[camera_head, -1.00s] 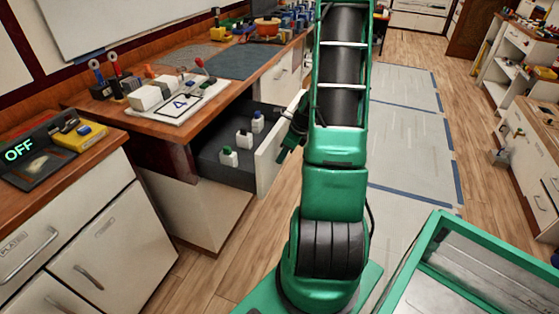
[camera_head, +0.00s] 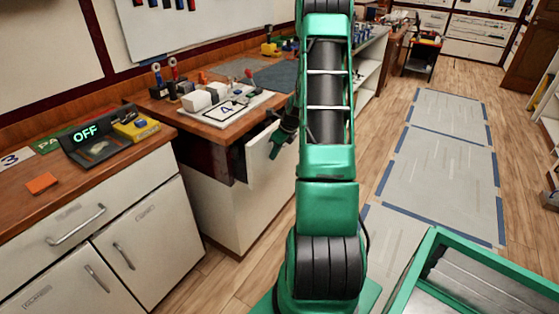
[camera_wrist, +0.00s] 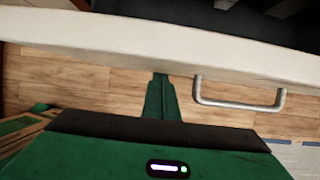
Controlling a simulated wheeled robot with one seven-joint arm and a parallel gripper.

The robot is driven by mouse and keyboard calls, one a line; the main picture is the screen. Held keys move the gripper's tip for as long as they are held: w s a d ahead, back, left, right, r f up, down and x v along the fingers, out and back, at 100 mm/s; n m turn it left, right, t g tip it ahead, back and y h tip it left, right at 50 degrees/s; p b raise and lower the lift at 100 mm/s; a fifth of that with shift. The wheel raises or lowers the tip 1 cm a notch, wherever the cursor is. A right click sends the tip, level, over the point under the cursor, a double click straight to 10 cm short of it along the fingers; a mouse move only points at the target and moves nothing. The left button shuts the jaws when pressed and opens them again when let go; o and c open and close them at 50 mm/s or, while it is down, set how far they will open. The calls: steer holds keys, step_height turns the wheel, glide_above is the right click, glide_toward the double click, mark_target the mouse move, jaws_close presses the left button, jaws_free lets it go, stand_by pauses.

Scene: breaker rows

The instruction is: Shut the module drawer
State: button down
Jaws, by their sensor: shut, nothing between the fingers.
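The module drawer's white front (camera_head: 260,158) stands out a little from the cabinet under the counter in the head view. Its modules cannot be seen now. In the wrist view the drawer front (camera_wrist: 120,38) crosses the top of the picture, with dark space behind it. Its metal handle (camera_wrist: 240,104) is on the near face, right of my gripper. My gripper (camera_wrist: 160,76) is shut and empty, its tips at the drawer front's outer face; whether they touch is unclear. In the head view my gripper (camera_head: 277,148) is at the front's right part.
The counter (camera_head: 225,132) above holds a white board (camera_head: 228,107) with blocks and levers. A left cabinet (camera_head: 100,232) carries an OFF display (camera_head: 86,134) and a yellow device (camera_head: 136,126). Taped floor (camera_head: 440,170) at right is open.

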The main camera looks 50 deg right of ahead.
mark_target(267, 150)
steer(key=w+a, duration=0.1)
steer(key=w, duration=0.7)
steer(key=shift+a+r, duration=0.15)
steer(key=shift+a, duration=0.05)
steer(key=shift+w+a, duration=0.1)
steer(key=shift+w, duration=0.15)
steer(key=s, duration=0.2)
steer(key=s+d, duration=0.1)
steer(key=s, duration=0.2)
steer(key=v, duration=0.8)
steer(key=shift+d, duration=0.2)
steer(key=shift+v, duration=0.85)
steer(key=shift+s, duration=0.1)
